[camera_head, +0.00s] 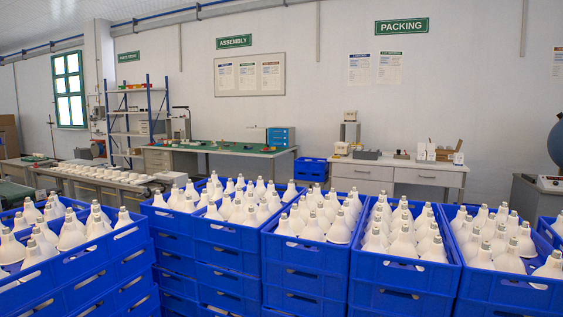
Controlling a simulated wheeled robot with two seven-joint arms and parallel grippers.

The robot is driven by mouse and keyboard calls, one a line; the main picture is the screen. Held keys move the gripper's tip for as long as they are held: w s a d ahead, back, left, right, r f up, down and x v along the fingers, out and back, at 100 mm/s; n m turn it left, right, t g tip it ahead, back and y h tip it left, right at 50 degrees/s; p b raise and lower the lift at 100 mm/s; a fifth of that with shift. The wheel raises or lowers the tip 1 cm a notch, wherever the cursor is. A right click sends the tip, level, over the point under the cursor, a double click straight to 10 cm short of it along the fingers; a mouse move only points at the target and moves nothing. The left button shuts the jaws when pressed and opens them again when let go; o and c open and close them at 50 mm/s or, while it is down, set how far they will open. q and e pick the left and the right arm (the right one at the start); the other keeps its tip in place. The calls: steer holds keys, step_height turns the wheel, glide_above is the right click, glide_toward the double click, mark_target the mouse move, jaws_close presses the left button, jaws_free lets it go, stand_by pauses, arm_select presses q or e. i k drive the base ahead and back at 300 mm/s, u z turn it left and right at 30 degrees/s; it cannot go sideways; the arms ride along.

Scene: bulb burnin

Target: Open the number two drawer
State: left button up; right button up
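No gripper of mine is in view. Several drawers show on benches at the back, and no number can be read on any of them. The white packing bench (378,187) has a left drawer front (362,172) and a right drawer front (428,178), both looking shut. The green-topped assembly bench (215,149) has a drawer unit (157,160) at its left end, also looking shut. A small blue cabinet (281,137) stands on that bench; its details are too small to tell. I cannot tell which drawer is number two.
Stacked blue crates (315,253) full of white bulbs form a wall across the front. More crates (83,275) stand at left front. A long bench with white items (100,180) is at left. Floor beyond the crates is mostly hidden.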

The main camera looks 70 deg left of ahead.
mark_target(169, 161)
steer(key=z, duration=0.6)
steer(key=i, duration=5.8)
steer(key=u, duration=2.45)
steer(key=i, duration=4.6)
steer(key=u, duration=2.55)
steer(key=i, duration=0.65)
steer(key=u, duration=0.05)
